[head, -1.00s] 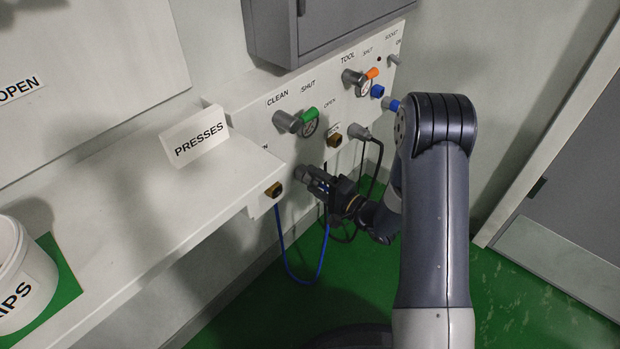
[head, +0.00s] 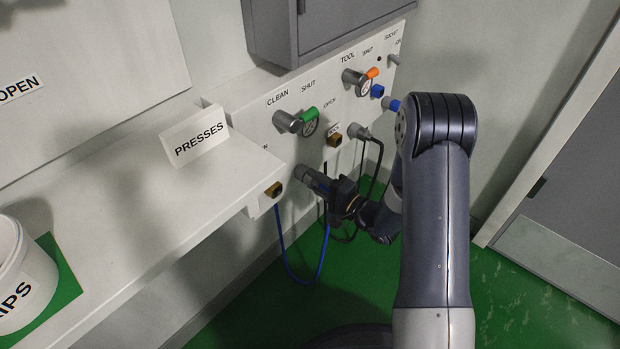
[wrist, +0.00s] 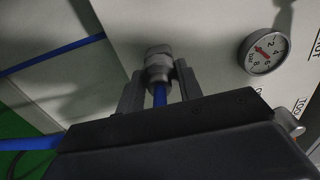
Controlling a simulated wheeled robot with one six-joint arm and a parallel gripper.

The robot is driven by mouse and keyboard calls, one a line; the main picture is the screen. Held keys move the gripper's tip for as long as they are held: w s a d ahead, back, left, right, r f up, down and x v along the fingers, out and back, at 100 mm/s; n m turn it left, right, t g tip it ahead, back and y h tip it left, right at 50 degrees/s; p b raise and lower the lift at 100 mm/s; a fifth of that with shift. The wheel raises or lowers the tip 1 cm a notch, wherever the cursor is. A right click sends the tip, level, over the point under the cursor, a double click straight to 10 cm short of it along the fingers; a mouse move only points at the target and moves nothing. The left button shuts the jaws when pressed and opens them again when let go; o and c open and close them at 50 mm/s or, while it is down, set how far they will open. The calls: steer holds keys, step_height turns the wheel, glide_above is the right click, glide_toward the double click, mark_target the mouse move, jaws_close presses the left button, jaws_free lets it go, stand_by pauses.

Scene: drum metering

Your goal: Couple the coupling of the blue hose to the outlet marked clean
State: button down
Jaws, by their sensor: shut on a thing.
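My gripper (wrist: 158,90) is shut on the grey coupling (wrist: 158,73) of the blue hose. The blue hose (wrist: 159,95) runs back between the fingers in the wrist view and hangs in a loop (head: 288,262) below the panel in the head view. In the head view my gripper (head: 326,190) is at the lower panel face, below the word CLEAN. The coupling's front end is close to or against a grey fitting there. I cannot tell whether they are joined. The clean valve (head: 288,122) has a green handle (head: 307,115).
A pressure gauge (wrist: 262,53) is right of the coupling in the wrist view. Brass fittings (head: 273,190) sit on the panel. A plug with a black cable (head: 362,132) is to the right. The tool valve (head: 352,77) has an orange handle. A PRESSES sign (head: 197,140) stands on the shelf.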

steer(key=shift+v, duration=2.9)
steer(key=shift+p+v, duration=0.35)
steer(key=shift+v, duration=1.7)
